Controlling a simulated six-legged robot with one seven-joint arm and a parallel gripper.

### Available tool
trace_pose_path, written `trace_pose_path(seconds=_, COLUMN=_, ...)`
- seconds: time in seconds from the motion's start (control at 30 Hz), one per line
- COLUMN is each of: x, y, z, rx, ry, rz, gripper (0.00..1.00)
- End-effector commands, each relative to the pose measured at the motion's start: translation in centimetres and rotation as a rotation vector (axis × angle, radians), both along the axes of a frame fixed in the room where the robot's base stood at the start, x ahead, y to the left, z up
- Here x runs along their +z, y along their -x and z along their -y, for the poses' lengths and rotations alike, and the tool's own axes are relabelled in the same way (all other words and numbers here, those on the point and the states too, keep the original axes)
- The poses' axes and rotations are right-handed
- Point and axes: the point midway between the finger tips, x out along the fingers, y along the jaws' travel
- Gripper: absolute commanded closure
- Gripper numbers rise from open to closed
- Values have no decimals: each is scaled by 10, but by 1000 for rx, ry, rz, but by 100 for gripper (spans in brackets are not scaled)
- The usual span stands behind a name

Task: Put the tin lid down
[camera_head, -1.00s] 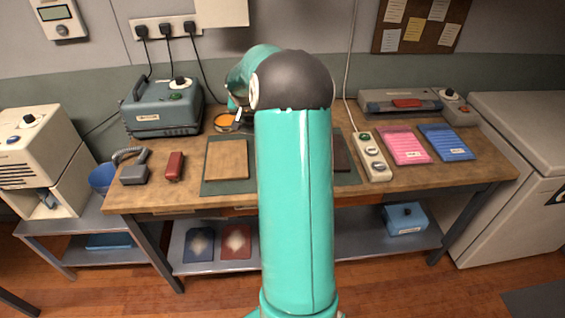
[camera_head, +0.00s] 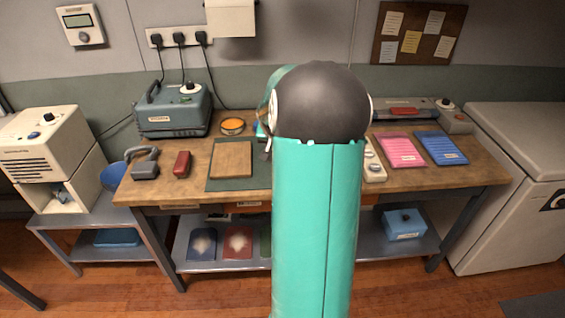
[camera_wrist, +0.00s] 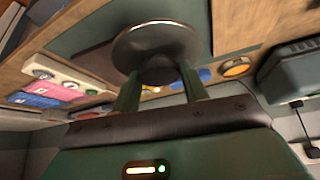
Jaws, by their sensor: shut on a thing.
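My gripper (camera_wrist: 157,76) is shut on the tin lid (camera_wrist: 158,38), a round, grey metal disc that shows between and beyond the two fingers in the wrist view. The lid appears over the green mat (camera_wrist: 80,22); whether it touches anything below is unclear. In the head view my arm hides the gripper and the lid. A round tin with an orange top face (camera_head: 232,125) stands at the back of the workbench (camera_head: 150,192), apart from the lid; it also shows in the wrist view (camera_wrist: 236,67).
The mat's left part (camera_head: 215,184) carries a brown board (camera_head: 231,160). A red stapler-like object (camera_head: 182,163) and a grey handset-like object (camera_head: 145,163) lie left. A blue-grey machine (camera_head: 172,112) stands behind. Pink (camera_head: 401,149) and blue (camera_head: 441,147) packs lie right, beside a power strip (camera_head: 374,166).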

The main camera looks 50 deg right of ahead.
Motion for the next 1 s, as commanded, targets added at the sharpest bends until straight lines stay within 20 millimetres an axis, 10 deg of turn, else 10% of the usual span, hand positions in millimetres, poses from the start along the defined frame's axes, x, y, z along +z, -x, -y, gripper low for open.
trace_pose_path(seconds=1.0, x=-96, y=-81, z=109, rx=0, ry=-1, rz=1, gripper=78)
